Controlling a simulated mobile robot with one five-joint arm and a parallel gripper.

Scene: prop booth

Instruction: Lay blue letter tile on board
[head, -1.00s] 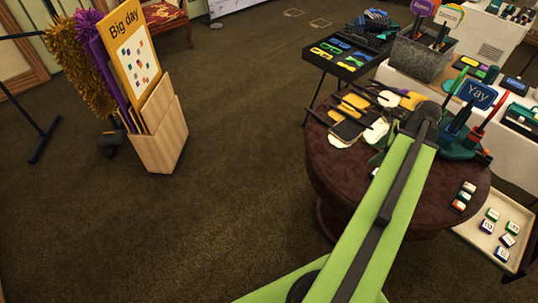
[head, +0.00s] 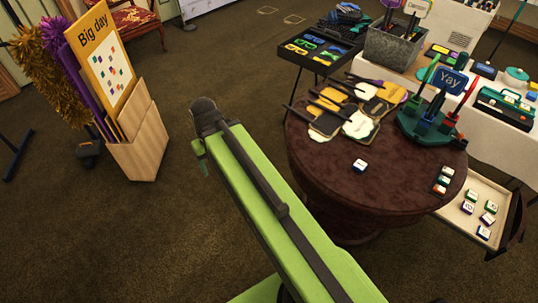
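A small white-topped tile with blue sides (head: 361,165) lies alone on the dark round table (head: 330,185), near its front left. Another tile with blue-purple sides (head: 484,232) lies among several tiles in the cream tray (head: 458,211) at the right. Their letters are too small to read. A yellow "Big day" board (head: 103,55) stands upright in a wooden holder at the left. Small boards with black and yellow faces (head: 327,123) lie on the round table. My gripper (head: 201,158) is at the arm's far end, over the floor left of the table, mostly hidden behind the arm.
A green stand with a blue "Yay" sign (head: 450,81) and a short strip of tiles (head: 442,181) are on the round table's right side. A black tray table (head: 325,53) stands behind. Open carpet lies between the holder and the round table.

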